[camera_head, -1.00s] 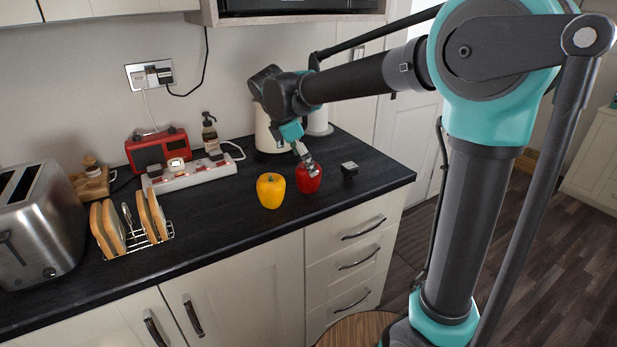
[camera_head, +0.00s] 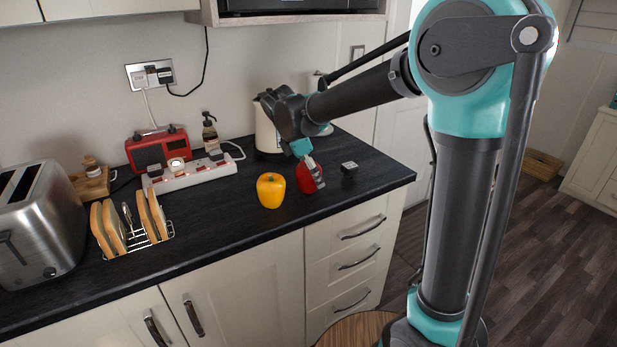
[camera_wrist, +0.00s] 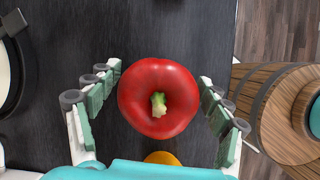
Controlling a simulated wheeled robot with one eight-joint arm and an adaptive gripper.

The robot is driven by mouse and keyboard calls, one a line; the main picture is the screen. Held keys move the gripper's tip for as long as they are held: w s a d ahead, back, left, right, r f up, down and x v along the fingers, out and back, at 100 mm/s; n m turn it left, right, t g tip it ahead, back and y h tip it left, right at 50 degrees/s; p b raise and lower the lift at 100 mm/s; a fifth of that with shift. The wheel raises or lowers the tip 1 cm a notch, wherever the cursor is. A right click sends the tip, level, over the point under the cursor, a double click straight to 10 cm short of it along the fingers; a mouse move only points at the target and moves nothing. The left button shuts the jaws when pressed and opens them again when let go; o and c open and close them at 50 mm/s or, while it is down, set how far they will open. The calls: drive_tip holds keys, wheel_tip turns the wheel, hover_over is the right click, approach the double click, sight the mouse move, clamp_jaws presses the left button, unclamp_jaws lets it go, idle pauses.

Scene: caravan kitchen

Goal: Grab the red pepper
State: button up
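The red pepper (camera_head: 307,180) stands on the dark countertop, just right of the yellow pepper. In the head view my gripper (camera_head: 314,178) is over it and hides part of its right side. In the wrist view the red pepper (camera_wrist: 158,98) is seen from above, stem toward the camera, between the two fingers of my gripper (camera_wrist: 160,92). The fingers are spread, with a narrow gap on the left and a gap on the right. The gripper is open and holds nothing.
The yellow pepper (camera_head: 270,190) stands close to the left; its edge (camera_wrist: 162,158) shows in the wrist view. A kettle (camera_head: 267,130) stands behind. A toast rack (camera_head: 140,238) and power strip (camera_head: 190,173) are further left.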

drive_tip(key=c, duration=0.8)
drive_tip(key=shift+r, duration=0.1)
